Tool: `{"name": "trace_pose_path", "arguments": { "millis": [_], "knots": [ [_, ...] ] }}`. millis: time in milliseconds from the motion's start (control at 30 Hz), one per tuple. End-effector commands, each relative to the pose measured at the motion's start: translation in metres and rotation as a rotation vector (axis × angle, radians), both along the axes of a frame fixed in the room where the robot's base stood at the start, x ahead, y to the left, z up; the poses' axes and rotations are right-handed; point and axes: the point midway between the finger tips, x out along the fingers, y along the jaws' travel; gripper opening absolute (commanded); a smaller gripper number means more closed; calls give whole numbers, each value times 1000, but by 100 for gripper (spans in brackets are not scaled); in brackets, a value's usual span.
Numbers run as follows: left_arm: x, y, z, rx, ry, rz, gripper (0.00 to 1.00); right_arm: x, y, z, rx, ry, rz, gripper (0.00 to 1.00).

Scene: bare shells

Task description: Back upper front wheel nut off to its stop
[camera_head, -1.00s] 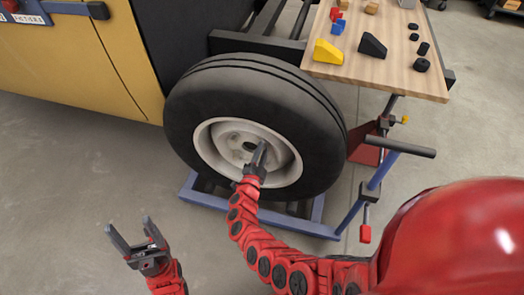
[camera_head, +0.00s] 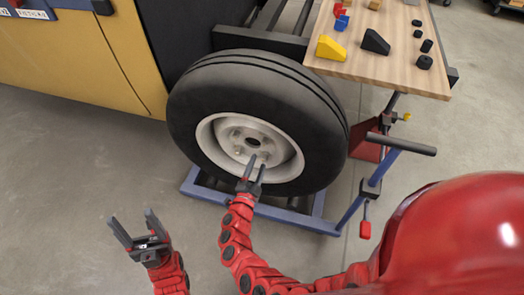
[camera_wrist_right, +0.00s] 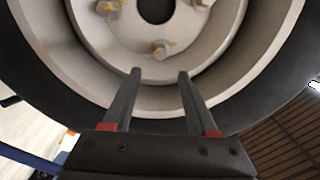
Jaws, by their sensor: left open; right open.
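The front wheel (camera_head: 285,103) has a black tyre and a pale rim (camera_head: 207,139) with a dark centre hole and several nuts around it. In the right wrist view, a lower nut (camera_wrist_right: 161,49) sits ahead of the fingers, and two higher nuts show at upper left (camera_wrist_right: 108,7) and upper right (camera_wrist_right: 203,4). Yellowish marks are on the nuts. The upper part of the hub is cut off in that view. My right gripper (camera_head: 254,160) is open and empty in front of the lower rim, apart from the nuts. My left gripper (camera_head: 131,221) is open and empty over the floor at left.
A wooden table (camera_head: 395,66) at upper right holds blocks and black cylinders. A blue stand (camera_head: 268,212) is under the wheel, with a black-handled bar (camera_head: 402,146) at its right. A yellow body panel (camera_head: 75,60) is at left. The floor at lower left is clear.

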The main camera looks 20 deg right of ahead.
Motion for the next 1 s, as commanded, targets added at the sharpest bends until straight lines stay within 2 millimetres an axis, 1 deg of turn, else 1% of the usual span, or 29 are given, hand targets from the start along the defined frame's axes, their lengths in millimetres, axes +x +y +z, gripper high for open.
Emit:
{"name": "trace_pose_path", "arguments": {
  "millis": [33,200,300,400,600,1000],
  "knots": [
    [0,0,2,0,0,0,69,-13,9,-1,3,3,2,58],
    [0,0,4,0,0,0,69,-45,30,0,0,1,-1,58],
    [0,0,5,0,0,0,69,-60,40,-1,1,3,1,58],
    [0,0,5,0,0,0,69,-68,46,0,2,1,0,58],
    [0,0,6,0,0,0,69,-74,50,1,1,-2,0,58],
    [0,0,5,0,0,0,69,-74,50,0,0,-1,-2,58]
  ]
}}
